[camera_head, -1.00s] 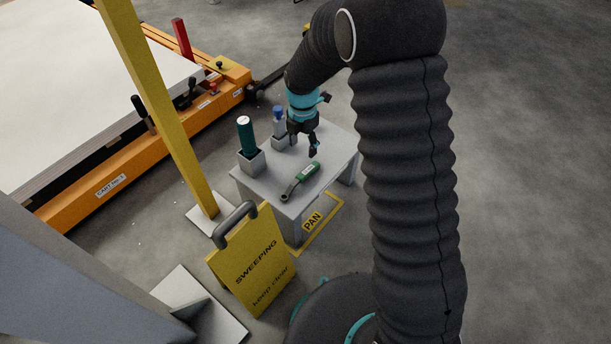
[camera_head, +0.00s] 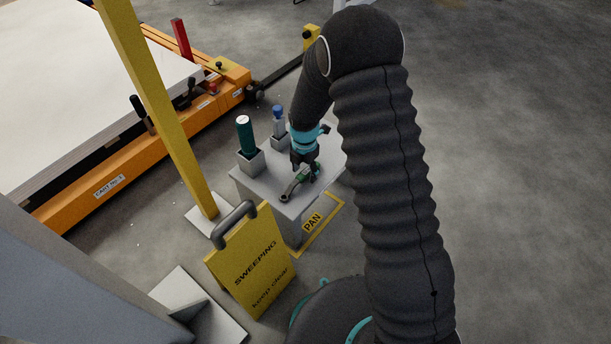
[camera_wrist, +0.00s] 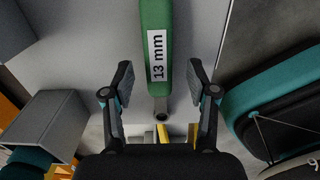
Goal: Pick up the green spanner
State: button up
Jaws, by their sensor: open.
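The green spanner (camera_head: 296,184) lies on the small grey table (camera_head: 262,192), its metal ring end towards the front left. In the wrist view its green handle (camera_wrist: 157,60) carries a white "13 mm" label and ends in a small metal tip with a hole. My gripper (camera_head: 308,172) is low over the handle end. In the wrist view my gripper (camera_wrist: 158,85) is open, one finger on each side of the handle, with a gap on both sides. The head of the spanner is out of the wrist view. Whether the fingers touch the table cannot be told.
A grey holder with a dark green cylinder (camera_head: 245,134) stands at the table's left, and a blue-topped bottle (camera_head: 278,118) in another holder behind. A yellow post (camera_head: 165,115) rises at the left, beside an orange cart (camera_head: 110,180).

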jog(key=shift+f, duration=0.5)
grip_shut()
jog(key=shift+r, duration=0.15)
